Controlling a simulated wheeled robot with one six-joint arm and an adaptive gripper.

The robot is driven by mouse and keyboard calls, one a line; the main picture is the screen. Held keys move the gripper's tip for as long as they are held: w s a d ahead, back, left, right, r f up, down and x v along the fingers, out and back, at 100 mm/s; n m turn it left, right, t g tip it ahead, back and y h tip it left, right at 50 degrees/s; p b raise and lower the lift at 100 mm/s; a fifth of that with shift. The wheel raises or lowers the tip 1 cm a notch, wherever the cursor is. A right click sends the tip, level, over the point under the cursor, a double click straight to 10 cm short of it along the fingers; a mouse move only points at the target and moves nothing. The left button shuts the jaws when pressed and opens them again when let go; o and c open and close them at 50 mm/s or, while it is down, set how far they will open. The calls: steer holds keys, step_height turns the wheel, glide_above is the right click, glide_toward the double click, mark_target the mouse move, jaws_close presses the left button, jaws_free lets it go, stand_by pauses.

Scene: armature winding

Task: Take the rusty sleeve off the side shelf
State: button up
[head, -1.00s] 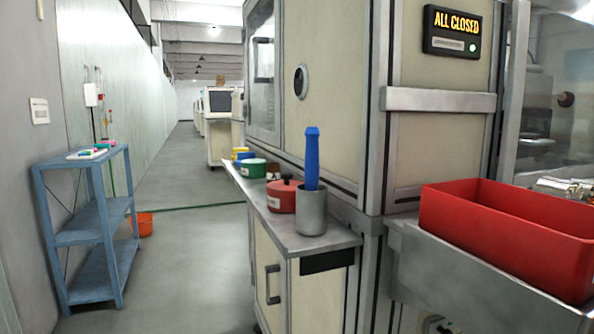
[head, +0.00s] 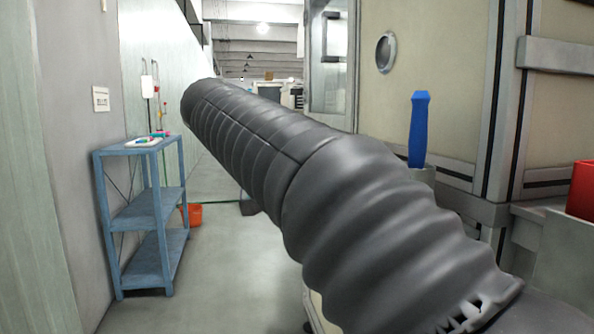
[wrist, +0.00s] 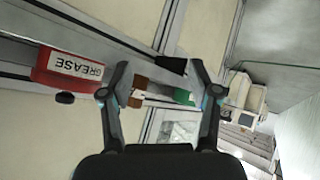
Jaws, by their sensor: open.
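In the wrist view, which is turned on its side, a small brown piece (wrist: 140,83), apparently the rusty sleeve, shows between the fingers of my gripper (wrist: 158,72). It lies beyond the red grease can (wrist: 70,72) and before a green tin (wrist: 183,96). My gripper is open, with nothing held. I cannot tell how far the fingers are from the sleeve. In the head view my dark ribbed arm hides the sleeve, my gripper and most of the side shelf.
A blue handle (head: 419,130) stands in a grey cup (head: 424,175) right of my arm. A red bin (head: 582,190) is at the right edge. A blue rack (head: 150,215) stands at the left wall, with an orange bucket (head: 193,214) behind it. Floor between is clear.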

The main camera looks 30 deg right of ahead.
steer(key=w+d+r+m+g+h+b, duration=0.1)
steer(key=w+r+m+g+h+b, duration=0.2)
steer(key=r+m, duration=0.5)
steer(key=shift+h, duration=0.4)
steer(key=x, duration=0.8)
steer(key=shift+w+d+r, duration=0.15)
steer(key=shift+w, duration=0.15)
steer(key=shift+w+r+x, duration=0.1)
steer(key=shift+w+x, duration=0.05)
steer(key=shift+x, duration=1.2)
steer(key=shift+w+r+x, duration=0.15)
steer(key=shift+x, duration=1.25)
jaws_close()
